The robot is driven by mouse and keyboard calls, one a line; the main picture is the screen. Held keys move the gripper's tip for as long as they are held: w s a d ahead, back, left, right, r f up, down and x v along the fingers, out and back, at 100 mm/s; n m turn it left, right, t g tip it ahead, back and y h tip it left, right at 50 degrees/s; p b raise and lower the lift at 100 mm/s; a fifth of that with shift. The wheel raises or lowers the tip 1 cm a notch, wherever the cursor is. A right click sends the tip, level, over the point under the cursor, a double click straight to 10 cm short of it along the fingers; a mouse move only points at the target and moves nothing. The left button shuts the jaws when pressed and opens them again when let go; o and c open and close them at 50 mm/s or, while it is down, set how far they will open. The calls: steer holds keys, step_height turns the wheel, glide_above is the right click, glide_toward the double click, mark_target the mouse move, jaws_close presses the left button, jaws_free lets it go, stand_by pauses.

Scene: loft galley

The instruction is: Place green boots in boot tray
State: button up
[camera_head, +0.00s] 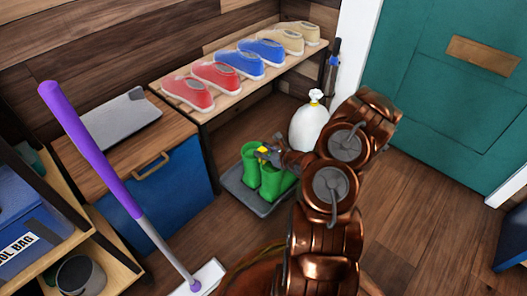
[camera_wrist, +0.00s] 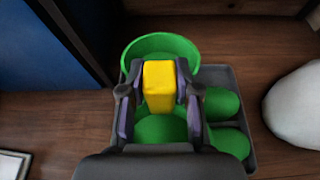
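The green boots (camera_head: 270,183) stand upright side by side on the grey boot tray (camera_head: 231,186), under the bench end. In the wrist view one boot's open top (camera_wrist: 127,57) is beyond the fingers, and the toes (camera_wrist: 222,104) point right over the tray (camera_wrist: 239,89). A yellow tab (camera_wrist: 159,84) rises at the boots' tops. My gripper (camera_head: 265,152) points down at it from above; in the wrist view its fingers (camera_wrist: 160,88) flank the tab closely on both sides and look shut on it. The second boot is partly hidden below my gripper.
A white sack (camera_head: 309,128) stands just right of the tray. A shoe bench (camera_head: 235,105) with several shoes is behind. A blue cabinet (camera_head: 170,195) and a purple-handled mop (camera_head: 92,140) are at left. The floor (camera_head: 420,200) at right is clear.

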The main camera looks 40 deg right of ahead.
steer(key=o, duration=0.4)
steer(key=shift+r, duration=0.1)
